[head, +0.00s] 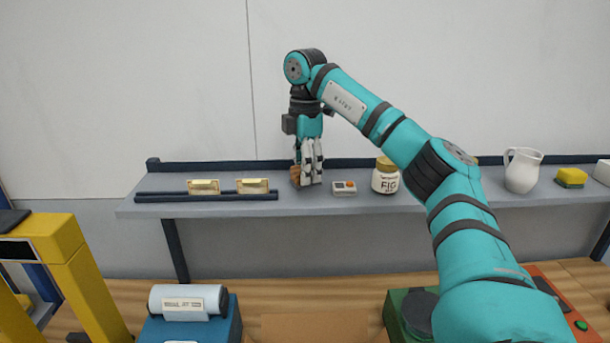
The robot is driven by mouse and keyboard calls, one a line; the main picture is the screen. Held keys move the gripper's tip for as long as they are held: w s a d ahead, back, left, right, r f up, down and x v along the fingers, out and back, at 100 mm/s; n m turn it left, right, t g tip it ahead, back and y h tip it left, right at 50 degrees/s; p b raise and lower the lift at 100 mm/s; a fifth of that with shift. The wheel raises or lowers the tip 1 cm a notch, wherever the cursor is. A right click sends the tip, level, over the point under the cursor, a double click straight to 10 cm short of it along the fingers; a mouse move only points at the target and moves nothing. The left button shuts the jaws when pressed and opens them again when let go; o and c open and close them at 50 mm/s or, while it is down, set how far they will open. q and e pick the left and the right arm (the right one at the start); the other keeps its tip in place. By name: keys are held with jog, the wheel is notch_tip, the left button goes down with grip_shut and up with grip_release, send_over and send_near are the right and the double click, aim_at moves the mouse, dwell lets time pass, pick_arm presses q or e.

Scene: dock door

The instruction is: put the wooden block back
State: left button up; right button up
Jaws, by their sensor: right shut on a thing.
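The wooden block (295,175) is a small brown piece at the grey shelf (225,208), partly hidden behind the fingers of my right gripper (310,180). My right arm reaches in from the right and the gripper points down, shut on the block. The block is at about the height of the shelf top; I cannot tell whether it touches the shelf. My left gripper is not in view.
On the shelf, a dark rail with two yellowish pieces (203,187) lies to the left. A small white device (344,187), a labelled jar (385,177), a white pitcher (522,170) and a yellow sponge (571,177) stand to the right. Below are a cardboard box (315,328) and machines.

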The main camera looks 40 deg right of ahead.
notch_tip(320, 180, down, 2)
jog(key=shift+w+p, duration=0.1)
jog(key=shift+p, duration=0.35)
jog(key=shift+f, duration=0.2)
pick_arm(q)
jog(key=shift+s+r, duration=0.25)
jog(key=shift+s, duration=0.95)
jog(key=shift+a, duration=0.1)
pick_arm(e)
jog(key=o, duration=0.6)
jog(key=shift+f, duration=0.1)
jog(key=o, duration=0.4)
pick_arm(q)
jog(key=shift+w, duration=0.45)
